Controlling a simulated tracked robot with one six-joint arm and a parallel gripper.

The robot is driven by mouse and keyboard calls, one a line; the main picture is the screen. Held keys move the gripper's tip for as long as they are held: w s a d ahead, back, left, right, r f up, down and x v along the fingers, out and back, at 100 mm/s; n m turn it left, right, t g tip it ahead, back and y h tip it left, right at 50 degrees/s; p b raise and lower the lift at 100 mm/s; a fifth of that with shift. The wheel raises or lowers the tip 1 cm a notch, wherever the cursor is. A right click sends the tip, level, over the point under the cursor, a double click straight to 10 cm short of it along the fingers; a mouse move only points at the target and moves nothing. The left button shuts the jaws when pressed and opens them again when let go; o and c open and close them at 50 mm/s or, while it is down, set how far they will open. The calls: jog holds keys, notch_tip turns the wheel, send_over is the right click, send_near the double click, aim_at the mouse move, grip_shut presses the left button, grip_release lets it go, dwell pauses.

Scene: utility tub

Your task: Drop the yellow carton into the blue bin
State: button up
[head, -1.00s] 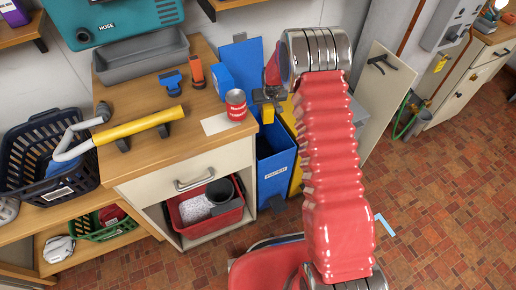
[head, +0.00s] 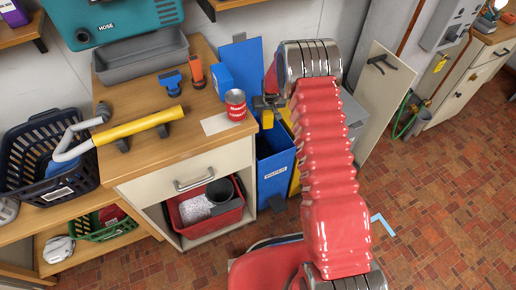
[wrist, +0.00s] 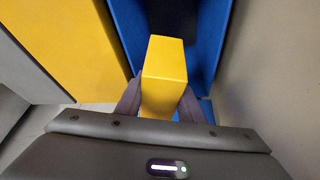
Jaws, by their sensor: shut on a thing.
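The yellow carton (head: 267,119) is held upright at the mouth of the blue bin (head: 273,180), which stands on the floor beside the wooden cabinet and carries a white label. My gripper (head: 265,102) is above the carton, partly hidden by my red arm. In the wrist view, the two grey fingers are shut on the yellow carton (wrist: 164,62), one on each side. Blue surfaces of the bin (wrist: 207,40) show behind and beside the carton there. How deep the carton sits relative to the bin's rim is hard to tell.
A yellow bin (wrist: 62,45) stands close beside the blue one.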

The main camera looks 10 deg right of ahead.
jog(key=shift+f, duration=1.8)
jog(key=o, duration=1.1)
jog(key=v, duration=1.3)
jog(key=shift+s+r, duration=0.15)
jog(key=shift+r, duration=0.15)
